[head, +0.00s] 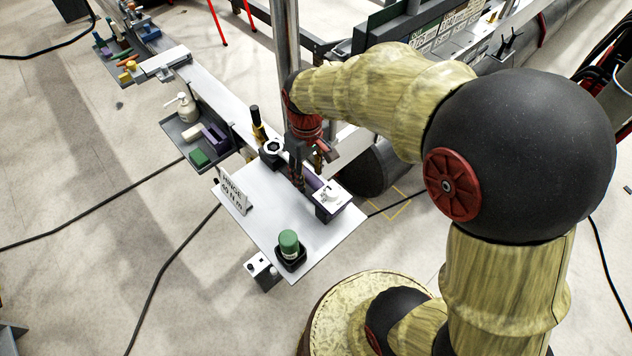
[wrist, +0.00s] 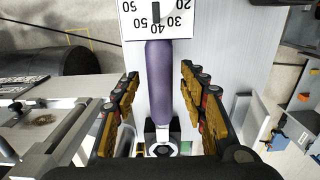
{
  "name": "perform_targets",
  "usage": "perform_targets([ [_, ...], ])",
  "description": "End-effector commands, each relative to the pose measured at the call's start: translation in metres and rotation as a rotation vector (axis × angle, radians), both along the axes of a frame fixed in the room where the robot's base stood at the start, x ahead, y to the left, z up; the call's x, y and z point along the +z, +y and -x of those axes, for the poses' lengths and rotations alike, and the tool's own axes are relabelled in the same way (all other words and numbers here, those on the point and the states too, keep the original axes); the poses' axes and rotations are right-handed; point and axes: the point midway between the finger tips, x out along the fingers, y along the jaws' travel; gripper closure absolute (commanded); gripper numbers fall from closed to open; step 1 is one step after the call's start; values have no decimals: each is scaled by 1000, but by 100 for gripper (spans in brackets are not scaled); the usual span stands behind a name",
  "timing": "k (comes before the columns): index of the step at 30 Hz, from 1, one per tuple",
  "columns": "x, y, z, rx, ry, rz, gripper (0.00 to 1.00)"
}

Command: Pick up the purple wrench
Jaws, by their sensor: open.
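The purple wrench (wrist: 158,80) shows in the wrist view with its purple handle running up the middle and its silver ring end at the bottom, by a black holder (wrist: 151,130). The handle's far end meets a white box with a numbered dial (wrist: 158,20). My gripper (wrist: 159,92) is open, with one finger on each side of the handle and visible gaps between. In the head view, my gripper (head: 308,172) points down over the grey shelf, and only a bit of the purple handle (head: 313,183) shows beside it.
The shelf (head: 265,213) holds a sign (head: 233,190), a green-capped jar (head: 289,243) in a black holder, and the dial box (head: 332,199). A metal post (head: 286,60) stands close behind my gripper. A side tray (head: 180,138) holds a white bottle and blocks.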

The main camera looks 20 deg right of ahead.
Motion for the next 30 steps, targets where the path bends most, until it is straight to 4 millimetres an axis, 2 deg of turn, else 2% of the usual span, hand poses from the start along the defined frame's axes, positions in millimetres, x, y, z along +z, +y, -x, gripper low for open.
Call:
perform_targets([
  [2,0,0,0,0,0,0,58],
  [5,0,0,0,0,0,0,63],
  [24,0,0,0,0,0,0,99],
  [30,0,0,0,0,0,0,100],
])
